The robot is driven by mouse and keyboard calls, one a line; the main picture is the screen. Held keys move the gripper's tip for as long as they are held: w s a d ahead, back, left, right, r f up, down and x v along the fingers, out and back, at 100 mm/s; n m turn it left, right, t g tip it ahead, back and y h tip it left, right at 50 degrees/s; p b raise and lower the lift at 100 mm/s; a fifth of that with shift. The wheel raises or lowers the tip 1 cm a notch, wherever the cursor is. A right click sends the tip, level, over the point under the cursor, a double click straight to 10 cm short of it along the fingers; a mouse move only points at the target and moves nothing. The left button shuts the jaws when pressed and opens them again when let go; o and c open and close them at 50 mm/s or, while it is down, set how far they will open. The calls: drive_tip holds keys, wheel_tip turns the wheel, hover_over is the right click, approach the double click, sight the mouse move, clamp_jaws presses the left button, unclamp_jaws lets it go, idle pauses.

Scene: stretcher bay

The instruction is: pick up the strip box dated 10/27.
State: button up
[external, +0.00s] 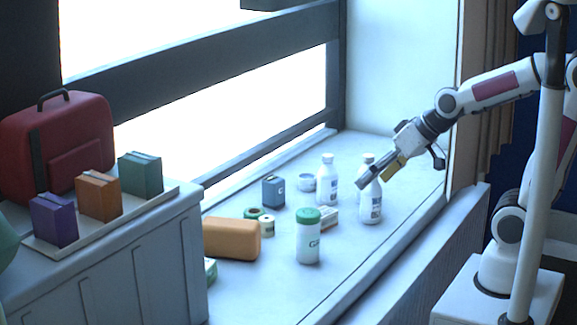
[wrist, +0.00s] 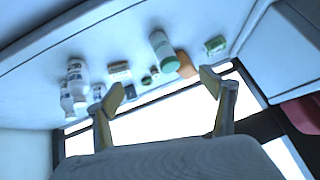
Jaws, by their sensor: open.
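Several small boxes could be the strip box, but no date is legible. A small white and tan box (external: 330,216) lies behind the green-capped canister; it also shows in the wrist view (wrist: 119,69). A green and white box (external: 210,269) is partly hidden at the counter's left end; it also shows in the wrist view (wrist: 215,44). A dark blue box (external: 273,191) stands farther back. My gripper (external: 375,180) is open and empty, above the counter's right part by the white bottles. Its spread fingers show in the wrist view (wrist: 163,86), apart from every box.
Two white bottles (external: 327,180) (external: 370,200), a tin (external: 308,184), tape rolls (external: 266,226), a green-capped canister (external: 308,240) and an orange pouch (external: 232,239) crowd the counter. A tray (external: 165,193) with coloured boxes and a red case (external: 60,140) stand left. The counter's front right is clear.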

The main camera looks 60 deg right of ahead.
drive_tip(key=w+f+m+t, duration=0.2)
drive_tip(key=w+f, duration=0.1)
drive_tip(key=w, duration=0.5)
drive_tip(key=m+t+h, duration=0.2)
drive_tip(key=m+h, duration=0.3)
drive_tip(key=h, duration=0.4)
hover_over(322, 219)
drive_tip(key=s+a, duration=0.2)
drive_tip(key=s, duration=0.2)
drive_tip(key=shift+w+d+f, duration=0.1)
drive_tip(key=shift+f, duration=2.85)
drive_tip(key=shift+w+f, duration=0.1)
drive_tip(key=shift+f, duration=2.85)
drive_tip(key=shift+s+d+f+n, duration=0.1)
drive_tip(key=shift+s+f+n, duration=0.15)
drive_tip(key=shift+n, duration=0.15)
drive_tip(key=shift+s+f+n, duration=0.4)
drive_tip(key=shift+f, duration=0.2)
drive_tip(key=shift+w, duration=0.1)
drive_tip(key=shift+x, duration=1.2)
